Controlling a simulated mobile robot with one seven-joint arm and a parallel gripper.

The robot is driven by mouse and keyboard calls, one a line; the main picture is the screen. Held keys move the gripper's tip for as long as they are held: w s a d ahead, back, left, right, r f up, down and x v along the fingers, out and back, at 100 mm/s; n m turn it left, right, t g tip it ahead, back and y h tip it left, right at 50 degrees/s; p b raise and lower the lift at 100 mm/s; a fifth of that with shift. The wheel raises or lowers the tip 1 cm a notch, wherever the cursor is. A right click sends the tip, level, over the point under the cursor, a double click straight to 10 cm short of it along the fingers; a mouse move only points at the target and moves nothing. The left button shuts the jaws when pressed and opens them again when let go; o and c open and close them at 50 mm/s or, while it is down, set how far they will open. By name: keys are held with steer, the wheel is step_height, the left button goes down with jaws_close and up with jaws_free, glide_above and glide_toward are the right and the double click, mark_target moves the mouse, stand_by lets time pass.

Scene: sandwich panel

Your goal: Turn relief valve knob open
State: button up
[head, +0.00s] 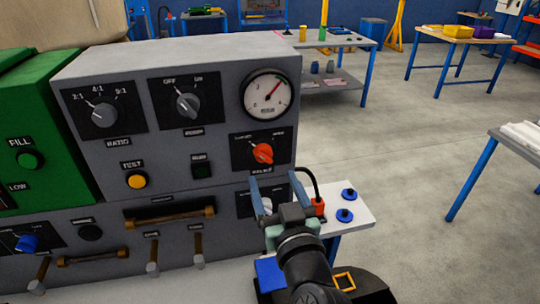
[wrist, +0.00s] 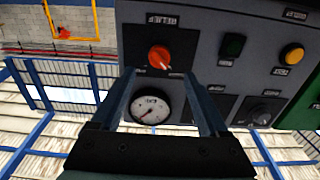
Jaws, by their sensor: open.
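The orange-red relief valve knob (head: 263,153) is on a black plate on the right of the grey panel, below the gauge. Its pointer seems turned to the upper left in the head view; the small labels above it are hard to read. In the wrist view, which is upside down, the knob (wrist: 159,57) sits just beyond and between the fingertips. My gripper (head: 273,176) is open and empty, in front of the panel and a little below the knob in the head view. Its two fingers (wrist: 160,73) stand apart, and I see no contact with the knob.
A white-faced gauge (head: 267,95) is above the knob. Dark selector knobs (head: 187,104), a green button (head: 201,167) and a yellow button (head: 137,181) are to the left. A ledge with blue round pieces (head: 345,215) is at lower right. Open floor lies beyond it.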

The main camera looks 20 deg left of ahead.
mark_target(266, 160)
steer(key=p+x, duration=0.1)
steer(key=x, duration=0.6)
steer(key=shift+w+a, duration=0.15)
steer(key=shift+w, duration=0.1)
jaws_close()
